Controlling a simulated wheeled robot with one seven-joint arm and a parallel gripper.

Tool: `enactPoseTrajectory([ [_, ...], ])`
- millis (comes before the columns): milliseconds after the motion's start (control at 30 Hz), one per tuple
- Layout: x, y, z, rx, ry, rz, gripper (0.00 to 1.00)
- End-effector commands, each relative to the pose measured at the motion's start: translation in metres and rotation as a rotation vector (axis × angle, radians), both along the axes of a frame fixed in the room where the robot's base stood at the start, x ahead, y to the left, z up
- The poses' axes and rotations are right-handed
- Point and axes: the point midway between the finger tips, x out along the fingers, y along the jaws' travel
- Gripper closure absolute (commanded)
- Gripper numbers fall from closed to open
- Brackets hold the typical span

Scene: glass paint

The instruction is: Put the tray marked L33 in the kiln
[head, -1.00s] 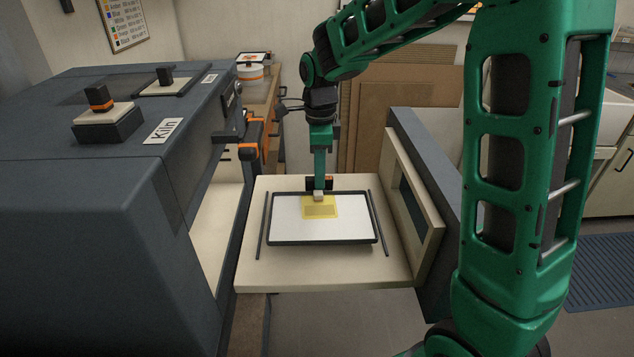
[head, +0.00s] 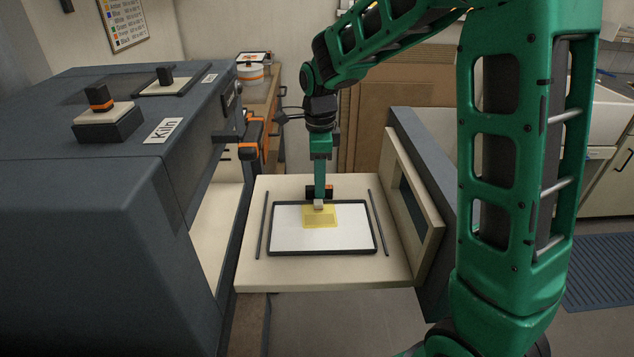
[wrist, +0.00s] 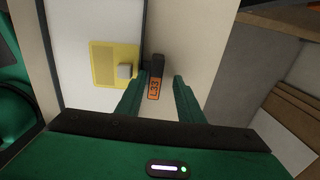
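The tray (head: 290,253) marked L33 lies flat on the pulled-out kiln shelf (head: 262,276), between two dark rails. It has a dark rim, a white surface, and a yellow sheet (head: 320,222) with a small pale block (head: 318,204). Its dark handle (wrist: 157,64) bears the orange L33 label (wrist: 154,89) in the wrist view. My gripper (wrist: 160,76) is open at the tray's far side, its fingers on either side of the handle, with a visible gap on the right. The kiln (head: 75,200) is the dark grey box at left, its opening facing the shelf.
The kiln door (head: 420,190) stands at the shelf's right end. A dark lidded block (head: 106,118) sits on top of the kiln. A wooden counter (head: 262,95) with a white pot (head: 250,70) is behind. Blue matting (head: 605,270) lies on the floor at right.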

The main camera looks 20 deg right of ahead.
Motion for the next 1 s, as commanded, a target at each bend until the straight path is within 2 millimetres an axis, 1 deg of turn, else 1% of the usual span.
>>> enactPoseTrajectory([
  [167,0.001,0.0,0.027,0.001,-0.006,-0.001,0.66],
  [400,0.002,0.0,0.075,0.0,-0.005,0.0,0.66],
  [500,0.002,0.001,0.092,0.0,-0.005,0.0,0.66],
  [600,0.002,0.001,0.104,0.0,-0.003,0.001,0.66],
  [700,0.002,0.001,0.112,0.0,-0.002,0.001,0.66],
  [800,0.001,0.001,0.116,0.0,-0.001,0.002,0.66],
  [1000,0.001,0.001,0.117,0.0,0.0,0.002,0.66],
])
